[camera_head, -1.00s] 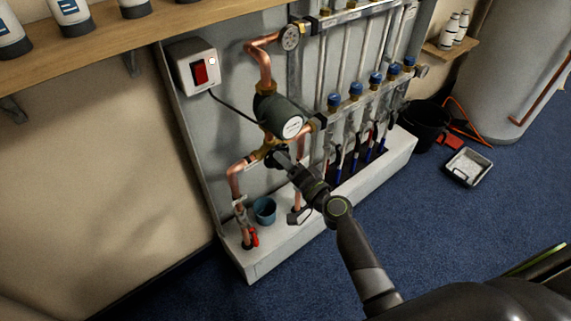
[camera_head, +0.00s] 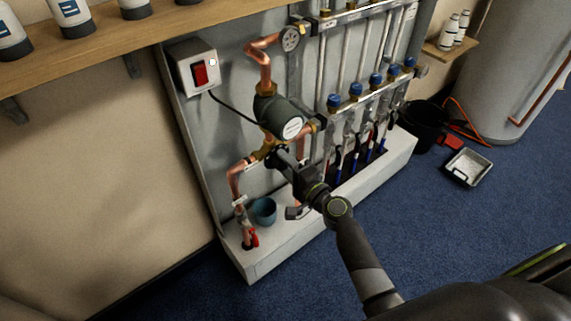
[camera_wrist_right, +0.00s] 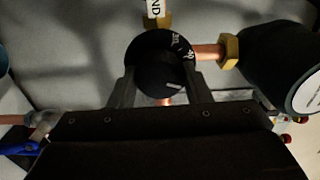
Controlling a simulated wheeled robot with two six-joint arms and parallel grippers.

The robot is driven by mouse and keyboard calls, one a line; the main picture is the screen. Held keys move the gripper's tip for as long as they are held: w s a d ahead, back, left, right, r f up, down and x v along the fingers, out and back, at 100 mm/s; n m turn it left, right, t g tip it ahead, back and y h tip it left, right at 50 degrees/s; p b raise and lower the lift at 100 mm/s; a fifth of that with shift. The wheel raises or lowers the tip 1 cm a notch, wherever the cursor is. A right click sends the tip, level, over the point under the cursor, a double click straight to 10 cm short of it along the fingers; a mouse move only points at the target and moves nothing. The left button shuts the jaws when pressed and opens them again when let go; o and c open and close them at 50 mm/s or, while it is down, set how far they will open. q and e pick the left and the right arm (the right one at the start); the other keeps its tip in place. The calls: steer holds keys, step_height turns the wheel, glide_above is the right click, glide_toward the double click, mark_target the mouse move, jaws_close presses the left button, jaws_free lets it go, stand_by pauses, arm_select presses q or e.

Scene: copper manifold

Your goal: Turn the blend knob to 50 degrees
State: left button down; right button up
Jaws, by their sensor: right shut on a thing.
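The blend knob (camera_wrist_right: 158,58) is a round black knob with white scale marks on its face, seen in the right wrist view. A white tag whose visible letters read "ND" stands just above it. My right gripper (camera_wrist_right: 160,88) is shut on the knob, one finger on each side. In the head view the right gripper (camera_head: 279,158) reaches the brass valve (camera_head: 262,151) below the pump, and it hides most of the knob. The exact reading on the scale is too small to tell. My left gripper is not in view.
The dark pump (camera_head: 278,117) sits just above the gripper, with copper pipes (camera_head: 236,182) around it. A red-handled valve (camera_head: 253,237) and a blue-grey cup (camera_head: 264,211) are below. A switch box (camera_head: 185,70) is at upper left.

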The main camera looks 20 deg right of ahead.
steer(key=o, duration=1)
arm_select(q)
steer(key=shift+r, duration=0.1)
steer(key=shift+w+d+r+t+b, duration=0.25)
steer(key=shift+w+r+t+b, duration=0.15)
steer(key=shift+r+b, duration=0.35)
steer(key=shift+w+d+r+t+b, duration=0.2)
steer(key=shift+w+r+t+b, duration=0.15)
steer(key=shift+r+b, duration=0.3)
arm_select(e)
steer(key=v, duration=1.7)
steer(key=shift+s, duration=0.2)
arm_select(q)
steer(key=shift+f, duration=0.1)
